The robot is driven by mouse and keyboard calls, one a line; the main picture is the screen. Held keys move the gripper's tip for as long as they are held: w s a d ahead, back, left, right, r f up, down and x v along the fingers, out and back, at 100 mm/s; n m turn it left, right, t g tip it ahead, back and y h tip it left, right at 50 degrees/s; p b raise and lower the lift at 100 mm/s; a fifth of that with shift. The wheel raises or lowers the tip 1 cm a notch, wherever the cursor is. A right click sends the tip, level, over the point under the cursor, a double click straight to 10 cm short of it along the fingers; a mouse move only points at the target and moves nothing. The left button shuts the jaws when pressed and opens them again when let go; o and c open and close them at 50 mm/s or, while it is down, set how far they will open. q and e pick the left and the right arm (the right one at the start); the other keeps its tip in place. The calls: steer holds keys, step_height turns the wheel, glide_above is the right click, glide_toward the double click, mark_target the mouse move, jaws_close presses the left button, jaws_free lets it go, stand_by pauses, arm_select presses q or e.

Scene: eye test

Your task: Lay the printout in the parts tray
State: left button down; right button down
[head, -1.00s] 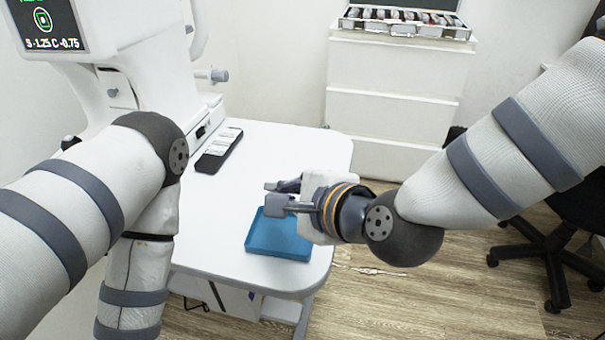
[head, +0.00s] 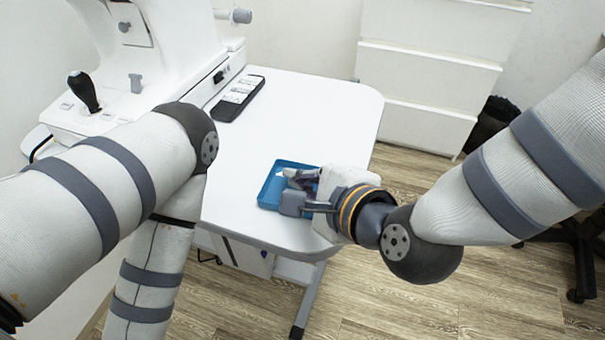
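The blue parts tray (head: 268,190) lies on the white table near its front right edge. My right gripper (head: 291,189) comes in from the right over the tray and covers much of it. Its two fingers are apart, and I see nothing clearly held between them. A small white patch shows in the tray by the far finger, too small to tell whether it is the printout. I cannot make out the printout for certain anywhere else. My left arm comes in from the left and bends down; its gripper is out of the picture.
A black holder with white pieces (head: 238,97) lies at the table's back left. A white machine (head: 150,60) with a black joystick (head: 84,92) stands at the left. White drawers (head: 430,80) and a black bin (head: 490,125) stand behind. The table's middle is clear.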

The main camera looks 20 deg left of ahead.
steer(key=c, duration=1.7)
jaws_free()
steer(key=v, duration=0.7)
steer(key=shift+s+d+r, duration=0.15)
steer(key=shift+d, duration=0.05)
